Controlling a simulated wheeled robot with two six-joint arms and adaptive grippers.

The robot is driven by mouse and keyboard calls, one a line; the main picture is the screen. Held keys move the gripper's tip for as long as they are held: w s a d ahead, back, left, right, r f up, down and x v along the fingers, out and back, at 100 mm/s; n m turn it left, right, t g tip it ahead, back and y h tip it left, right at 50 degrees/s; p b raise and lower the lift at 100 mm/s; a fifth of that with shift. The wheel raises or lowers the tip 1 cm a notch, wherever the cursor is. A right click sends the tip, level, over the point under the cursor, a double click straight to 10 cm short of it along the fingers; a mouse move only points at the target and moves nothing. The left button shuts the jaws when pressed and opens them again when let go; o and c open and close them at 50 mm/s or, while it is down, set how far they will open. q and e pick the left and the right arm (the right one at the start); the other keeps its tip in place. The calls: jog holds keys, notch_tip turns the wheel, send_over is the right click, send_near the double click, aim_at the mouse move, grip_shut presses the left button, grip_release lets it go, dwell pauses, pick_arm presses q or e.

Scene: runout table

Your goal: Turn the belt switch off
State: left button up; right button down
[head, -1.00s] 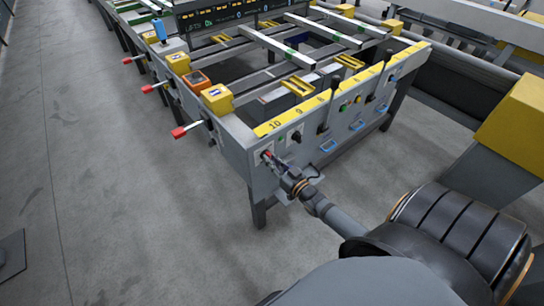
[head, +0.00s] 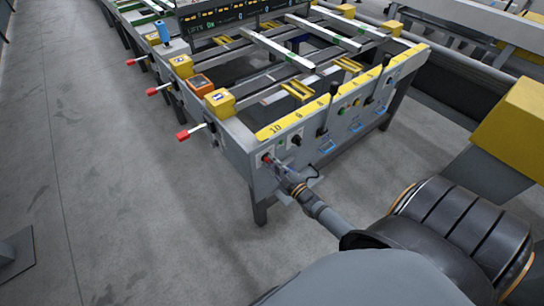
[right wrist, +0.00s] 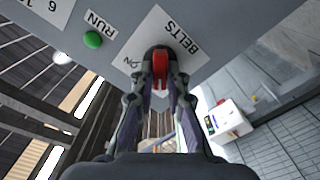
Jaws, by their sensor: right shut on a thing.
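The belt switch (right wrist: 161,68) is a red handle on a dark round base, on a white plate (right wrist: 187,28) marked BELTS and ON in the right wrist view. My right gripper (right wrist: 161,82) has its fingers shut on the red handle. In the head view the switch (head: 266,157) is a small red spot at the left end of the table's grey front panel, with my right gripper (head: 281,170) right at it. The fingers partly hide the handle, and I cannot tell its exact angle. My left gripper is not in view.
A green RUN lamp (right wrist: 93,39) sits beside the switch plate. The grey front panel (head: 236,150) carries more knobs, levers and blue handles to the right. Red-tipped levers (head: 183,135) stick out on the left side. The floor at left (head: 120,220) is mostly clear.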

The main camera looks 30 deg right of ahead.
jog(key=shift+n, duration=0.6)
jog(key=c, duration=1.3)
grip_release()
jog(key=shift+c, duration=0.2)
jog(key=shift+s, duration=0.1)
jog(key=s, duration=1.1)
jog(key=shift+s+d, duration=0.4)
jog(key=shift+d, duration=0.05)
jog(key=shift+f, duration=0.1)
